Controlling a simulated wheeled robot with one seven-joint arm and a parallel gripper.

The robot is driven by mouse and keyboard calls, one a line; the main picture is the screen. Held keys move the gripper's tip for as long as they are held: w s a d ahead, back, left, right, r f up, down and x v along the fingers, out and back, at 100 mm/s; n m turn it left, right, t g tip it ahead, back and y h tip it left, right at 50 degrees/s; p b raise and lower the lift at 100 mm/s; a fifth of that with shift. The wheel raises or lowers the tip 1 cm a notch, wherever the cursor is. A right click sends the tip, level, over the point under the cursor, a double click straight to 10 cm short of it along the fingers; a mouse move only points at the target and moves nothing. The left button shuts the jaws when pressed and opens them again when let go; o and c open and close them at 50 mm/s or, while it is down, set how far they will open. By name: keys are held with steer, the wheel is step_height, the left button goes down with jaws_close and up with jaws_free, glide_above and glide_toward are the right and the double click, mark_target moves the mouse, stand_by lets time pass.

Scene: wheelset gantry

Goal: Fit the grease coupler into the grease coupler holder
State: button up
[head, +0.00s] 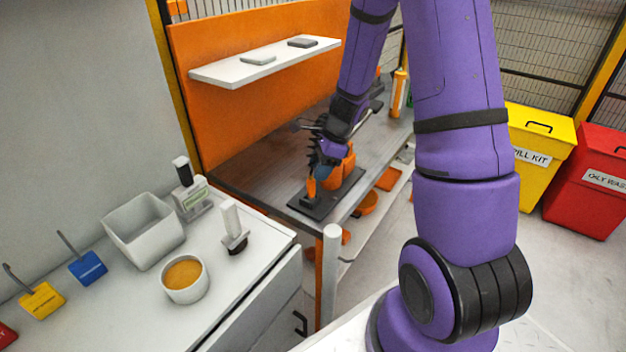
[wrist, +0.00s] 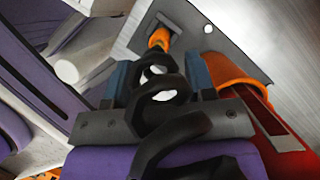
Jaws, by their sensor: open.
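A small upright orange piece, which looks like the grease coupler (head: 310,187), stands at a dark block on the dark base plate (head: 325,207) on the workbench. The block looks like the coupler holder (head: 309,202); how deeply the coupler sits in it is hidden. In the wrist view the orange coupler (wrist: 158,39) shows beyond my fingers, with a black coiled hose (wrist: 160,85) running from near it back between them. My gripper (wrist: 158,76) is open, its blue-grey fingers either side of the coil and apart from the coupler. My gripper (head: 322,172) also shows in the head view, close beside the coupler.
A larger orange body (head: 346,165) stands on the same plate, close to my gripper; a rounded orange part (wrist: 235,72) shows right of my fingers in the wrist view. A white shelf (head: 265,62) hangs above the bench. A white counter (head: 215,262) with containers stands at left.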

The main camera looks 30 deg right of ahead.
steer(key=s+a+r+n, duration=0.2)
steer(key=s+r+n, duration=0.15)
steer(key=r, duration=0.35)
steer(key=s+a+r+n+h, duration=0.1)
steer(key=s+a+r+n, duration=0.1)
steer(key=r+n, duration=0.35)
steer(key=s+a+r+n, duration=0.2)
steer(key=s+r, duration=0.1)
steer(key=r, duration=0.5)
steer(key=s+a+r+n+t+h, duration=0.1)
steer(key=s+r+n, duration=0.3)
steer(key=s, duration=0.3)
steer(key=s+a+r+n+t+h, duration=0.2)
steer(key=s+r+n, duration=0.3)
steer(key=s+n, duration=0.2)
steer(key=shift+s+n, duration=0.3)
steer(key=shift+s, duration=0.35)
